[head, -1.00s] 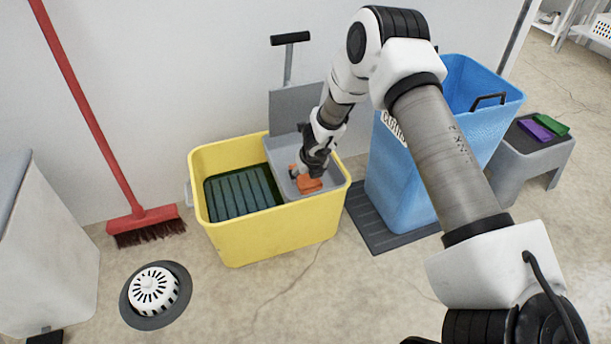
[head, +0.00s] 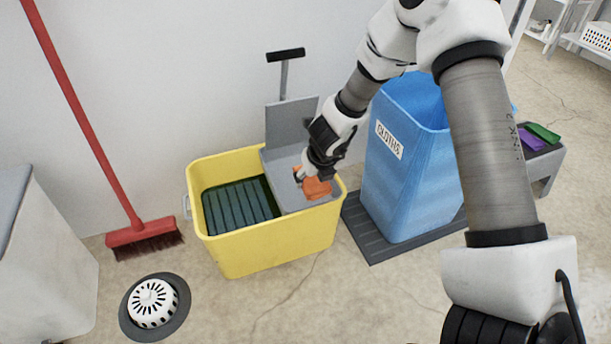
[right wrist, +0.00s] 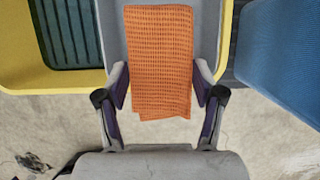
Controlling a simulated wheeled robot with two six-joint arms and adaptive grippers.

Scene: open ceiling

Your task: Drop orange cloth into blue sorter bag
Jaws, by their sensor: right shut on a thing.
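The orange cloth (head: 318,188) is at the grey wringer tray on the right side of the yellow bucket. My right gripper (head: 306,176) reaches down over the tray and is shut on the cloth. In the right wrist view the cloth (right wrist: 160,60) hangs between the two fingers of my right gripper (right wrist: 161,90), with its waffle weave showing. Whether the cloth still touches the tray is hard to tell. The blue sorter bag (head: 410,185), labelled for cloths, stands open-topped to the right of the bucket. My forearm hides part of it. My left gripper is not in view.
The yellow bucket (head: 270,255) has a grey wringer (head: 290,125) with an upright handle. A red broom (head: 140,232) leans at the left, near a floor drain (head: 153,302). A grey stool with purple and green cloths (head: 543,133) stands behind the bag.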

